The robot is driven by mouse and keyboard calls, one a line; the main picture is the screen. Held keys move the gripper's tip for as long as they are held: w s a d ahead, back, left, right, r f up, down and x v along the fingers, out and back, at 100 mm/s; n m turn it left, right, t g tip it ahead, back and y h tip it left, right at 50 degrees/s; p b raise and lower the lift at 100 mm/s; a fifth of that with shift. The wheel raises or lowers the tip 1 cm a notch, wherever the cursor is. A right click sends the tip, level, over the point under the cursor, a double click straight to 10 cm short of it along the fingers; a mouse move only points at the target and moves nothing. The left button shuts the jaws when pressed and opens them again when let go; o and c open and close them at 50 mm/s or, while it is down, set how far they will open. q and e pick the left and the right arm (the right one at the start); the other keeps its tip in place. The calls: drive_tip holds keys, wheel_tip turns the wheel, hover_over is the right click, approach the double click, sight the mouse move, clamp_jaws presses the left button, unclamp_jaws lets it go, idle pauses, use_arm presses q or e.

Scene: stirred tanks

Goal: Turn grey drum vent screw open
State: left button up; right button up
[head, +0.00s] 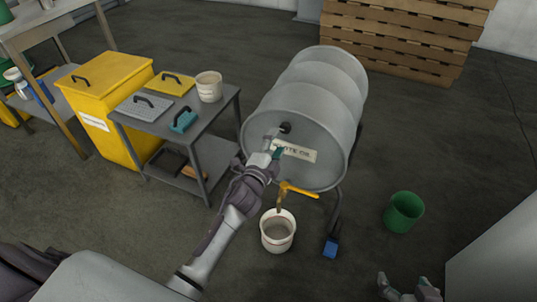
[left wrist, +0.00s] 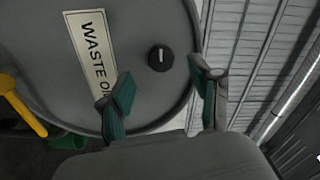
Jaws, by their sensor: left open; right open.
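The grey drum (head: 318,95) lies on its side on a stand, its flat end with a WASTE OIL label (head: 300,152) facing me. Its black vent screw (head: 285,127) sits on that end above the label. In the left wrist view the vent screw (left wrist: 160,58) is a round black knob with a pale mark. My left gripper (head: 275,143) is open in front of the drum end. In the left wrist view its fingers (left wrist: 164,92) are spread to either side of the knob's line, apart from it. My right gripper (head: 410,287) is open and empty at the bottom right.
A yellow tap handle (head: 299,190) is low on the drum, above a white bucket (head: 278,239) on the floor. A green bucket (head: 404,211) stands to the right. A grey cart (head: 208,122) and yellow bin (head: 103,78) stand left; a wooden pallet stack (head: 405,38) is behind.

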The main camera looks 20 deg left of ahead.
use_arm(q)
drive_tip(key=s, duration=0.6)
drive_tip(key=shift+s+a, duration=0.1)
